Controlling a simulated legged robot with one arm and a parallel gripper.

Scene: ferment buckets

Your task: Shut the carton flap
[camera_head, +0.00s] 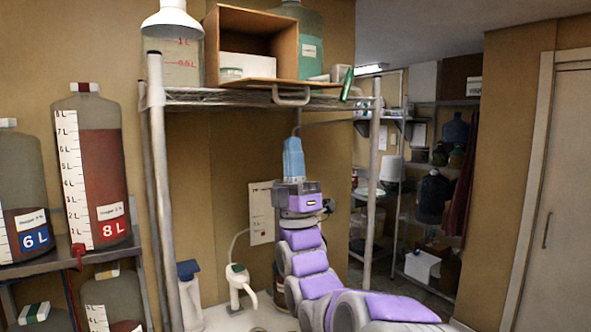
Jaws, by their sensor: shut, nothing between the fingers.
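The carton (259,20) is a brown open-fronted box on the top shelf of the rack. Its flap (268,85) hangs open, lying out almost flat toward me at the bottom of the opening. A grey handle (291,96) is at the flap's front edge. My gripper (296,132) points up, below the flap and handle in the picture, and appears apart from them. It is shut and holds nothing. How far it is in depth from the flap is hard to tell.
A white box (248,66) stands in the carton's opening. A large clear jug (180,60) is left of the carton and a green bottle (311,45) right. Rack posts (160,190) flank my arm. Measuring jugs (100,165) stand at left; a white door (553,190) is at right.

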